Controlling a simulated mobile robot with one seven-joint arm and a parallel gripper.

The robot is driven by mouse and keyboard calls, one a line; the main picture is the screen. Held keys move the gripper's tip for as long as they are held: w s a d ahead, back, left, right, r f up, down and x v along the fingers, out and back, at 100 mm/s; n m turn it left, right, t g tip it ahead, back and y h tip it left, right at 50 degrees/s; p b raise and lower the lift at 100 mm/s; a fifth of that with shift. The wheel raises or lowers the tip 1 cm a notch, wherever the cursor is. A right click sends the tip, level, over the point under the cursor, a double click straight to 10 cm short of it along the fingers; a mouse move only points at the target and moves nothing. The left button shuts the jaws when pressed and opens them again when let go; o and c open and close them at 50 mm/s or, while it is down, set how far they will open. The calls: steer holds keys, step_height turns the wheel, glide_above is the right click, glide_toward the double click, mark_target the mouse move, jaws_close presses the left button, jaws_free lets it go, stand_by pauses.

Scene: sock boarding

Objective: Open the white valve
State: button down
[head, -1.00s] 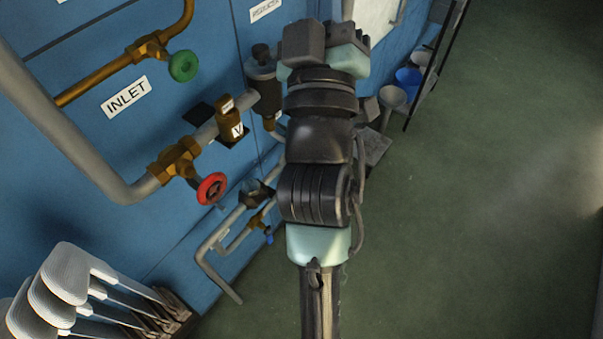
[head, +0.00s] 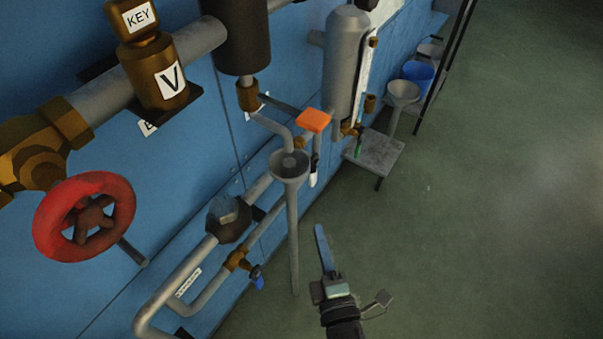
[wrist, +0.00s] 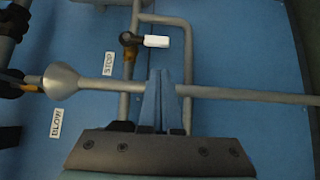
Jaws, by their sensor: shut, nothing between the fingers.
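The white valve handle (wrist: 157,41) is a short white lever on a black pivot above a brass body in the wrist view. It lies just above my fingertips in that picture, apart from them. In the head view a small white handle (head: 313,180) hangs below an orange square, beyond the funnel; it appears to be the same one. My gripper (head: 321,232) is low in the head view, right of the funnel's pipe, with its blue fingers together and empty. The fingers also show in the wrist view (wrist: 159,78), in front of the grey funnel pipe.
The grey funnel (head: 289,166) stands on a long pipe (wrist: 240,94) close to the fingers. A red wheel (head: 84,217), a blue-handled tap (head: 257,281) and a grey cylinder (head: 346,65) are on the blue wall. STOP (wrist: 108,64) and BLOW (wrist: 55,123) labels show. Green floor is clear at right.

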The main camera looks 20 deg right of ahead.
mark_target(313, 171)
steer(key=shift+w+r, duration=0.15)
steer(key=shift+w, duration=0.1)
steer(key=shift+s, duration=0.15)
steer(key=w+d+b, duration=0.1)
steer(key=w+b, duration=0.1)
steer(key=w, duration=0.8)
steer(key=shift+d+b, duration=0.2)
steer(key=shift+b, duration=0.5)
